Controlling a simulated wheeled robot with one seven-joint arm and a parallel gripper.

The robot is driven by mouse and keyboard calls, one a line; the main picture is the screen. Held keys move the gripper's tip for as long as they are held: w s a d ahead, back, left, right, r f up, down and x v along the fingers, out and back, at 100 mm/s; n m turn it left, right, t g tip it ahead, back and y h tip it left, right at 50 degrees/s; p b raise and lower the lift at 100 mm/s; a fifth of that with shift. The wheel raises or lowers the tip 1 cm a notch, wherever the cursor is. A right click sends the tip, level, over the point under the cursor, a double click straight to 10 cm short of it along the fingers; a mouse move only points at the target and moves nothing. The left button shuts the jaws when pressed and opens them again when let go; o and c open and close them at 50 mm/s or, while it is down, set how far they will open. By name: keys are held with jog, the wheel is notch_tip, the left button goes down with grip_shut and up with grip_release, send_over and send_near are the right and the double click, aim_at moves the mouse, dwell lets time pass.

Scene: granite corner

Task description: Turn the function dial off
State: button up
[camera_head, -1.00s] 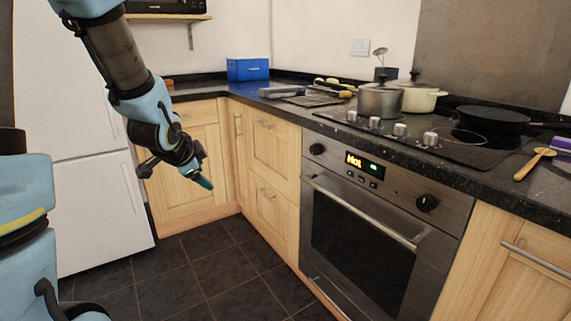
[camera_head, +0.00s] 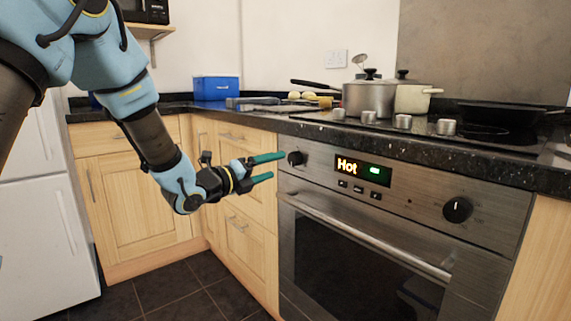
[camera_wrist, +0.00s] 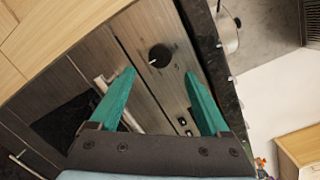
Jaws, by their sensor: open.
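The oven's front panel has two black round dials: a left dial (camera_head: 296,158) and a right dial (camera_head: 458,209). No readable label shows which is the function dial. In the wrist view a black dial (camera_wrist: 160,56) with a light pointer mark lies ahead, between and beyond the open fingertips (camera_wrist: 160,74). Contact with the dial is not visible.
The oven door handle (camera_head: 365,236) runs below the panel. The dark worktop (camera_head: 400,136) overhangs above, with hob knobs (camera_head: 403,121), a steel pot (camera_head: 368,98) and a frying pan (camera_head: 505,115). Wooden cupboards (camera_head: 250,200) stand left of the oven. The floor in front is clear.

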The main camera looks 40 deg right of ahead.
aim_at(292, 161)
jog(key=d, duration=0.6)
jog(key=shift+w+d, duration=0.2)
jog(key=shift+d, duration=0.2)
grip_shut()
